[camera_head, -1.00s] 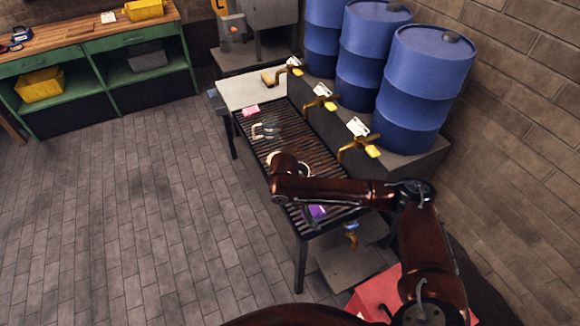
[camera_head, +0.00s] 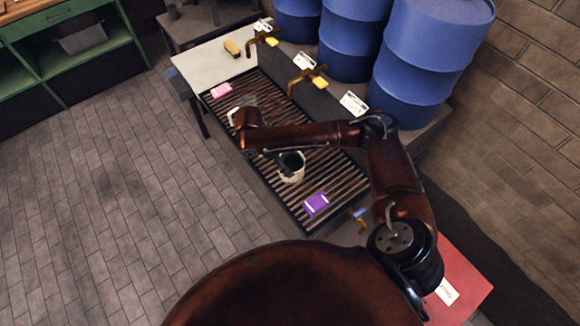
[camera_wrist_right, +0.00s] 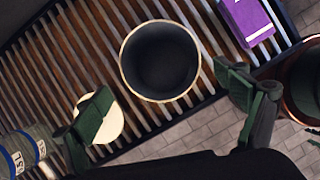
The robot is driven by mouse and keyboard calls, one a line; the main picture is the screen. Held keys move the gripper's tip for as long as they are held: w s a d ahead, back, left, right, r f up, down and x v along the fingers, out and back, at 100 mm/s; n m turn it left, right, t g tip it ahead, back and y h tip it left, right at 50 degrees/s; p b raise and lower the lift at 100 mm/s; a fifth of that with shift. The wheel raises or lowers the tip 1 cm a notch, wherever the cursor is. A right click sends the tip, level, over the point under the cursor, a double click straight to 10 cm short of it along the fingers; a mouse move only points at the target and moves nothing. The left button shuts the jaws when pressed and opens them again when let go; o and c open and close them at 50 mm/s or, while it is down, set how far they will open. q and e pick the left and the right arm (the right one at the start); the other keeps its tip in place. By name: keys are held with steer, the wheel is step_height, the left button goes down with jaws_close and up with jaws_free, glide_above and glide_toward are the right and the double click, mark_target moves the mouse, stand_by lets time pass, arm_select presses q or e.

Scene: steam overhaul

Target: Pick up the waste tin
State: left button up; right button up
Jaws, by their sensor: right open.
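The waste tin (camera_head: 291,168), an open round tin with a cream rim and dark inside, stands on the slatted grate of the bench. My right gripper (camera_head: 268,157) is beside it at its left in the head view, partly hidden by my wrist. In the right wrist view the tin (camera_wrist_right: 160,62) appears upright, ahead of the two fingers of my right gripper (camera_wrist_right: 168,101), which are spread wide and empty. I cannot tell whether a finger touches the tin. My left gripper is not in view.
A purple packet (camera_head: 316,204) lies on the grate near the tin, and a pink one (camera_head: 222,90) at the far end. A container with blue-marked labels (camera_wrist_right: 22,157) and a cream disc (camera_wrist_right: 112,124) are close to one finger. Blue drums (camera_head: 425,60) with taps stand behind.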

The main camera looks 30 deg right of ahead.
mark_target(290, 165)
steer(key=b+x, duration=0.1)
steer(key=x, duration=0.3)
steer(key=shift+s+d+f, duration=0.1)
steer(key=shift+s+f, duration=0.05)
steer(key=shift+s, duration=0.05)
steer(key=shift+d+f, duration=0.2)
steer(key=shift+f, duration=0.2)
steer(key=shift+r, duration=0.1)
steer(key=shift+c, duration=0.3)
steer(key=c, duration=1.3)
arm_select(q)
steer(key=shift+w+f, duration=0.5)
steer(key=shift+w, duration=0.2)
arm_select(e)
steer(key=shift+c, duration=0.3)
steer(key=shift+r, duration=0.1)
